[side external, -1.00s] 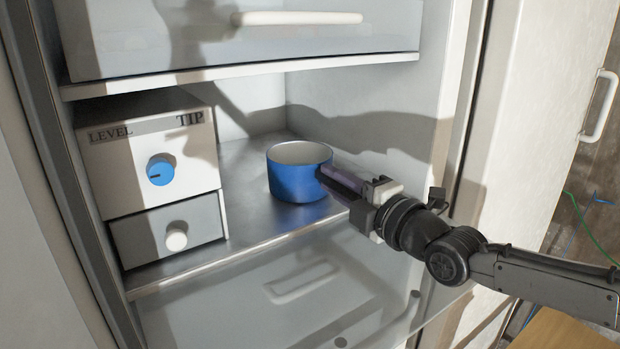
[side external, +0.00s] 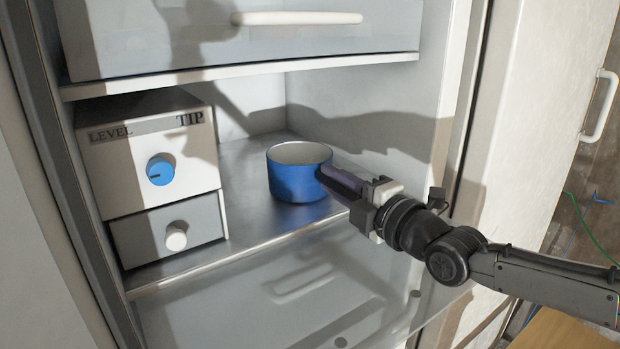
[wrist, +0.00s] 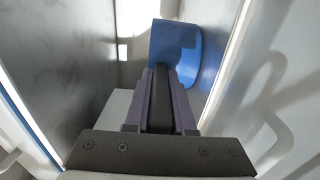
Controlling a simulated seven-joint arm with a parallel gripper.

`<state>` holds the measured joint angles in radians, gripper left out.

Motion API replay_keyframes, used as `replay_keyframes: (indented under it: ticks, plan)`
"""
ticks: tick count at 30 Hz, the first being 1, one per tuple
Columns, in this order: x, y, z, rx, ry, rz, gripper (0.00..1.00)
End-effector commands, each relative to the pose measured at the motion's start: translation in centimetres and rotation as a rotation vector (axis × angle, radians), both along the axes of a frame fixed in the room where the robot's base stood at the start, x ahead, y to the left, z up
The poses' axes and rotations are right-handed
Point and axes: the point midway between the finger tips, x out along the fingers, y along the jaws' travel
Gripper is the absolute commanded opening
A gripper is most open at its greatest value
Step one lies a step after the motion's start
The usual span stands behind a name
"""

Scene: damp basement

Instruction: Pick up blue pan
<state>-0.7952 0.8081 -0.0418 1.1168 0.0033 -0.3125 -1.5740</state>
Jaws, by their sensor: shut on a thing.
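The blue pan (side external: 292,182) stands upright on the fridge's metal shelf, its pale inside facing up. In the wrist view the blue pan (wrist: 185,45) shows just beyond the fingertips. My gripper (side external: 328,180) reaches in from the right, at the pan's right side. In the wrist view my gripper (wrist: 163,80) has its purple-grey fingers closed around a dark bar, which looks like the pan's handle. The fingers hide most of that handle in the side view. I cannot see a clear gap under the pan.
Left of the pan is a white box with a blue knob (side external: 160,170) and a small drawer (side external: 176,237). A drawer with a white handle (side external: 298,18) hangs above. The open fridge door (side external: 540,130) is at the right. A clear lower cover (side external: 290,290) lies below the shelf.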

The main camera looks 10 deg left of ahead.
Motion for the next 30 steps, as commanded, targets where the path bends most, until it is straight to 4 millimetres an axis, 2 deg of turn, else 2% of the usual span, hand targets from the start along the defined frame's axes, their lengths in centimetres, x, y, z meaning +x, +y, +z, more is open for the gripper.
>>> replay_keyframes:
  ticks: [2, 3, 11, 17, 21, 25, 30]
  plan:
    - [0.0, 0.0, -0.1, -0.001, 0.001, 0.0, 0.0]
    - [0.0, 0.0, 0.6, 0.009, -0.008, 0.0, 0.0]
    - [0.0, 0.0, 0.8, 0.009, -0.009, 0.0, 0.0]
    - [-0.1, -0.1, 2.2, 0.011, -0.011, 0.0, 0.0]
    - [-0.1, -0.1, 4.3, 0.014, -0.013, 0.0, 0.0]
    - [-1.6, -1.6, 6.6, 0.013, -0.013, 0.0, 0.0]
    - [-3.9, -4.0, 10.5, 0.014, -0.013, 0.0, 0.0]
